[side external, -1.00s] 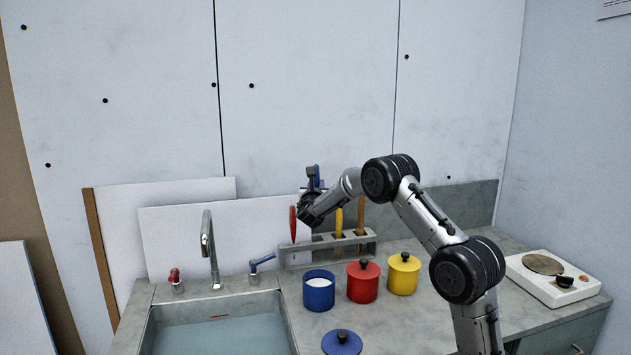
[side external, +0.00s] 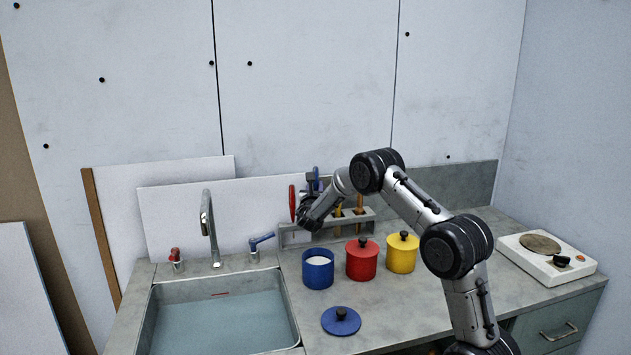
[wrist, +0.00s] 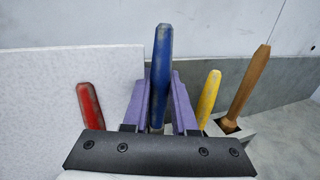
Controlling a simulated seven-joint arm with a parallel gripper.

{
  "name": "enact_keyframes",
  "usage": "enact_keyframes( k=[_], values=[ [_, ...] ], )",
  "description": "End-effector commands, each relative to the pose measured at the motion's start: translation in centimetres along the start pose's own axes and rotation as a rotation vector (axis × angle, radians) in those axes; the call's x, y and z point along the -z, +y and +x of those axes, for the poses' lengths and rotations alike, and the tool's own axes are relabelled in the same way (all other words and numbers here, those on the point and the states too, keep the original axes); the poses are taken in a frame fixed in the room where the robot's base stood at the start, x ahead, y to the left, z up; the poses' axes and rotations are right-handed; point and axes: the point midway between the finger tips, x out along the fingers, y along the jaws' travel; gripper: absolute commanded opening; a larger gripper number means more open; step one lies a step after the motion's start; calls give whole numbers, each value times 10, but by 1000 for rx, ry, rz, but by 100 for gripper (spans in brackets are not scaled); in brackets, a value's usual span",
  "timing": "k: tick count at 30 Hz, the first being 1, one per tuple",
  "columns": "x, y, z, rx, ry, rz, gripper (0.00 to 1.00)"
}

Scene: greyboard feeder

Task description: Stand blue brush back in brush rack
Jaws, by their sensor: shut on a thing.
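The blue brush (wrist: 160,75) stands upright between the purple fingers of my gripper (wrist: 162,105) in the wrist view. My gripper (side external: 317,188) is shut on it, and the blue handle (side external: 316,176) also shows in the side view. The grey brush rack (side external: 290,238) stands against the back boards, under and behind my gripper. The brush is between the red brush and the yellow brush. Its lower end is hidden by my wrist, so I cannot tell whether it is inside the rack.
The red brush (side external: 292,204) stands left, the yellow brush (wrist: 209,98) and wooden brush (wrist: 248,85) right. In front are an open blue pot (side external: 317,275), a red pot (side external: 361,262), a yellow pot (side external: 403,256) and a blue lid (side external: 341,320). The sink (side external: 160,310) is left.

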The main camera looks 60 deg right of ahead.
Motion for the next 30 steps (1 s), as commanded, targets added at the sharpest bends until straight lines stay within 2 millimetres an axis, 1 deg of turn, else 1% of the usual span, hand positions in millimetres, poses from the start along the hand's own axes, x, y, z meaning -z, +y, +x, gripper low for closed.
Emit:
enact_keyframes(
  k=[3,15,21,30],
  values=[
    [10,0,0,-1,1,-2,0],
    [34,-1,0,0,0,0,0],
    [38,-1,0,-1,-1,0,0],
    [39,-1,0,-1,-1,0,0]
  ],
)
